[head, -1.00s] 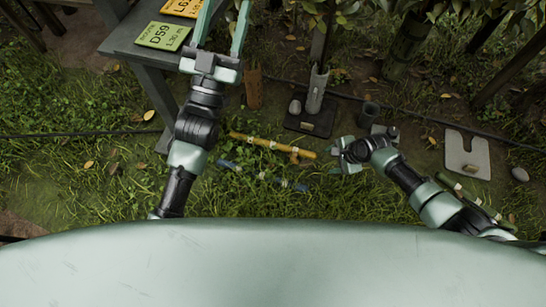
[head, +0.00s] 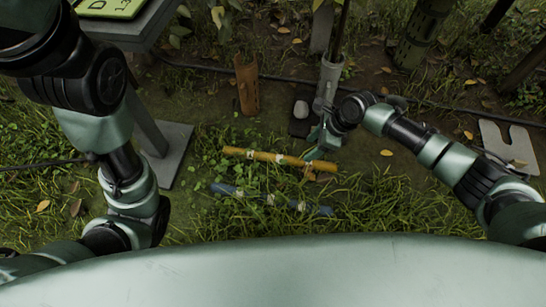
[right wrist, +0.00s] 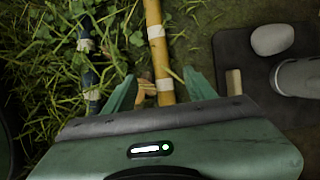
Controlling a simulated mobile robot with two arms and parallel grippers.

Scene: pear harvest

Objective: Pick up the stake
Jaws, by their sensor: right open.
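A yellow stake (head: 250,154) with pale bands and a short side stub lies on the grass in front of me. A blue stake (head: 228,189) with pale bands lies nearer me, roughly alongside it. My right gripper (head: 317,146) is above the yellow stake's right end. In the right wrist view, the yellow stake (right wrist: 155,40) runs between the open fingers of this gripper (right wrist: 160,88); I see no grip on it. The blue stake (right wrist: 88,62) passes left of the fingers there.
A dark base plate with a pale stone (head: 301,109) and a grey tube (head: 330,75) stands just beyond my right gripper. A brown post (head: 246,85) is behind the yellow stake. A table leg (head: 147,125) stands at left. A notched pale slab (head: 508,146) lies at right.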

